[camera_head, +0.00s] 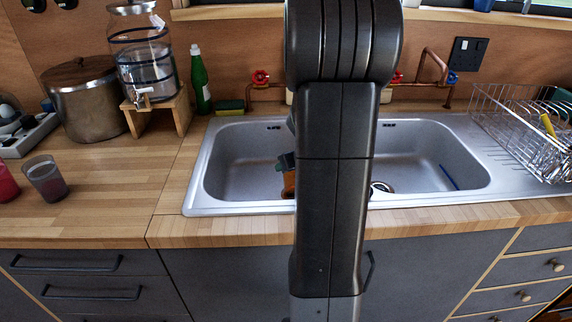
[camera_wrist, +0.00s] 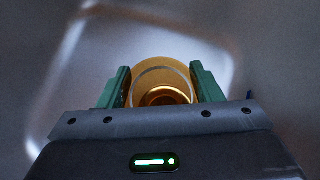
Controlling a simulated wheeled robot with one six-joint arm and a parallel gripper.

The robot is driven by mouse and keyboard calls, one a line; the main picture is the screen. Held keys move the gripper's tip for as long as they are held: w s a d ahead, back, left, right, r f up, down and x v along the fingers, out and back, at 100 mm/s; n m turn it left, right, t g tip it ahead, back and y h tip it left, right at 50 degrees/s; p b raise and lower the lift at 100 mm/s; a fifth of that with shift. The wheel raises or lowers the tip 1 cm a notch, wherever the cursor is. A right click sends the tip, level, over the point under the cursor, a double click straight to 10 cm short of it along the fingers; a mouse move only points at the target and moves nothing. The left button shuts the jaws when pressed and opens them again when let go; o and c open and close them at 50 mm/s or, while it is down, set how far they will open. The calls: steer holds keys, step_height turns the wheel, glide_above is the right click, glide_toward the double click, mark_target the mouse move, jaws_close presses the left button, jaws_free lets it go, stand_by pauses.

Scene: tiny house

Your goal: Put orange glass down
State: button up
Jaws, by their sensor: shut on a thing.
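The orange glass (camera_wrist: 160,72) sits between the two green fingers of my gripper (camera_wrist: 160,85) in the wrist view, with its round rim facing the camera. The gripper is shut on it. In the head view, a small part of the orange glass (camera_head: 289,185) and a green fingertip (camera_head: 286,161) show at the left edge of my arm, over the left part of the sink (camera_head: 240,165). My arm hides most of both. I cannot tell whether the glass touches the sink's bottom.
A grey glass (camera_head: 46,180) and a red glass (camera_head: 6,184) stand on the wooden counter (camera_head: 110,205) at left. A metal pot (camera_head: 92,105), water dispenser (camera_head: 145,65) and green bottle (camera_head: 200,85) stand behind. A dish rack (camera_head: 530,125) is at right. The counter's front left is clear.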

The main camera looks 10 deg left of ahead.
steer(key=w+a, duration=0.2)
steer(key=w, duration=0.1)
steer(key=shift+w+a+r+p, duration=0.1)
steer(key=shift+a+p, duration=0.2)
steer(key=shift+p, duration=0.05)
steer(key=shift+f+b, duration=0.55)
steer(key=shift+f, duration=0.15)
steer(key=shift+d+r, duration=0.1)
steer(key=o, duration=0.7)
steer(key=shift+f, duration=0.2)
steer(key=o, duration=0.5)
steer(key=shift+c, duration=0.2)
steer(key=shift+r, duration=0.1)
